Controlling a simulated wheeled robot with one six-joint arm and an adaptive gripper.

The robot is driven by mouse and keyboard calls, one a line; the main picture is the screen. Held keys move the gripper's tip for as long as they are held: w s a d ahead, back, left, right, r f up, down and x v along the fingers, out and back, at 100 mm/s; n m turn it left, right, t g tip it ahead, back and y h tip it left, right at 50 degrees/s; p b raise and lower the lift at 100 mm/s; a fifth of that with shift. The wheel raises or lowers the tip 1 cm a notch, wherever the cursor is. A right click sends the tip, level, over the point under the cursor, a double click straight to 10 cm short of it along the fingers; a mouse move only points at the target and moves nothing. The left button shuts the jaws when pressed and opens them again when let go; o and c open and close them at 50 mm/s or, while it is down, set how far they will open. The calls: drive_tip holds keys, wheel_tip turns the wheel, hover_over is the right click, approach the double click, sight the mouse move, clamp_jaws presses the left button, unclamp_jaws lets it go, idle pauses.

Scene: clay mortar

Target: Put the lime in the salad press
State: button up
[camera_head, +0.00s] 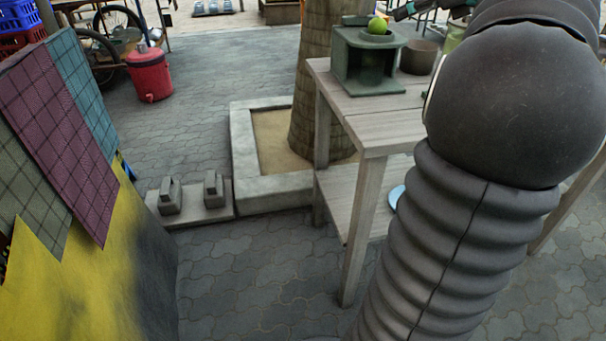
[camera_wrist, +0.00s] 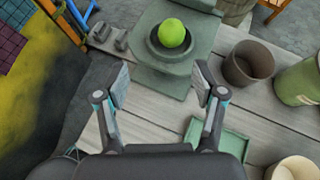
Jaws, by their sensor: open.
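The bright green lime (camera_head: 377,25) rests in a round dark cup on top of a dark green box-shaped stand (camera_head: 349,58) at the back of the table. This stand may be the salad press; I cannot tell for sure. In the wrist view the lime (camera_wrist: 172,33) sits in the cup (camera_wrist: 154,45), beyond my fingertips. My gripper (camera_wrist: 161,82) is open and empty, its two fingers apart and pointing towards the stand. In the head view only part of my gripper shows at the top edge, right of the lime, and my arm hides much of the table.
A brown clay pot (camera_wrist: 248,63) stands right of the green stand. A green canister (camera_wrist: 300,83), a pale cup (camera_wrist: 294,170) and a flat green tray (camera_wrist: 222,139) are on the wooden table (camera_wrist: 150,115). A tree trunk (camera_head: 321,80) stands behind the table.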

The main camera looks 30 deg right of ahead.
drive_tip(key=s+a+f+n+g, duration=0.1)
drive_tip(key=a+f+n, duration=0.35)
drive_tip(key=a, duration=0.35)
drive_tip(key=s+a+f+n+g, duration=0.1)
drive_tip(key=a+f+n+g, duration=0.15)
drive_tip(key=a+n, duration=0.4)
drive_tip(key=s+a+f+n+g, duration=0.1)
drive_tip(key=s+a+f+n, duration=0.2)
drive_tip(key=a, duration=0.7)
drive_tip(key=s+a+f+n+g+h, duration=0.1)
drive_tip(key=s+a+f+n, duration=0.5)
drive_tip(key=s+f+n, duration=0.1)
drive_tip(key=s+a+f+n, duration=0.6)
drive_tip(key=f+n, duration=0.4)
drive_tip(key=n, duration=0.2)
drive_tip(key=shift+s+g+h, duration=0.35)
drive_tip(key=shift+s+h, duration=0.05)
drive_tip(key=shift+s, duration=0.35)
